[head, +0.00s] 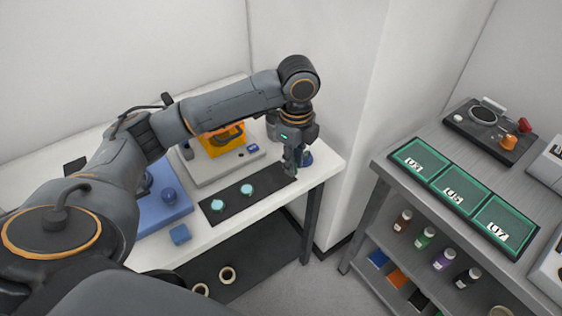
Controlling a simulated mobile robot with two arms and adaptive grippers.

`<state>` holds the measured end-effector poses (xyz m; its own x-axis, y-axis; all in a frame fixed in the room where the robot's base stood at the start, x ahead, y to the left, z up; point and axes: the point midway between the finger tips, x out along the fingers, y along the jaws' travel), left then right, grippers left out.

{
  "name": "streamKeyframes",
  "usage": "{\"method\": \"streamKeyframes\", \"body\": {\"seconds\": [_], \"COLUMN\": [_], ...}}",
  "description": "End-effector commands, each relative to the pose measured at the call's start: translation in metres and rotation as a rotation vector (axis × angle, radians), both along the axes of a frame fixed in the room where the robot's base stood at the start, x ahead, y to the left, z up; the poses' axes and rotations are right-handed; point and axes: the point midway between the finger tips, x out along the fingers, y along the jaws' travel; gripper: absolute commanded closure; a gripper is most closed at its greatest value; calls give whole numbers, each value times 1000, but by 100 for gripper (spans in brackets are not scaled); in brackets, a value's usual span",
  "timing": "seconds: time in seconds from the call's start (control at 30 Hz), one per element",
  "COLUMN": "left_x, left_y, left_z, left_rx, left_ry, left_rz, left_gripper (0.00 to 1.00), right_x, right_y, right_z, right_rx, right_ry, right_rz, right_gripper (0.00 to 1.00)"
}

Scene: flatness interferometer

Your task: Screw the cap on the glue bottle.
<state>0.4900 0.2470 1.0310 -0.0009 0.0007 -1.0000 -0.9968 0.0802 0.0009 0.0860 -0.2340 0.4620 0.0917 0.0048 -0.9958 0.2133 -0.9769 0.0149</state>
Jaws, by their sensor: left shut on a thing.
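My left gripper (291,170) points down over the right end of the dark mat on the white table. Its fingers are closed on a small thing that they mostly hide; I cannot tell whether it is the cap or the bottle. A dark blue object (306,158) stands right beside the fingers, partly covered by them. It may be the glue bottle, but its top and any cap cannot be made out. My right gripper is not in view.
The dark mat (222,207) holds two light teal discs.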

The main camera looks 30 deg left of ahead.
Motion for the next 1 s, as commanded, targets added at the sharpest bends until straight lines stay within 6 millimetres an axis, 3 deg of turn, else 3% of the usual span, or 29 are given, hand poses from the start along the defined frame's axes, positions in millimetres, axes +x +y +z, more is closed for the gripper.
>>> {"method": "streamKeyframes", "body": {"seconds": [0.1,0.3,0.77,0.87,1.0], "left_x": [-10,-22,-25,-24,-21], "left_y": [-23,-44,-50,-51,-60], "left_z": [10,22,26,26,27], "left_rx": [-3,-1,0,0,0], "left_ry": [-5,-2,-1,-1,-3], "left_rz": [-4,0,2,4,25], "left_gripper": [89,89,89,89,89], "right_x": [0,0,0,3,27], "right_y": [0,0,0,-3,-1], "right_z": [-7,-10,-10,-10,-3], "right_rx": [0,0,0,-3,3], "right_ry": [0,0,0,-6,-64], "right_rz": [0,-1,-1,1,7], "right_gripper": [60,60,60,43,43]}}
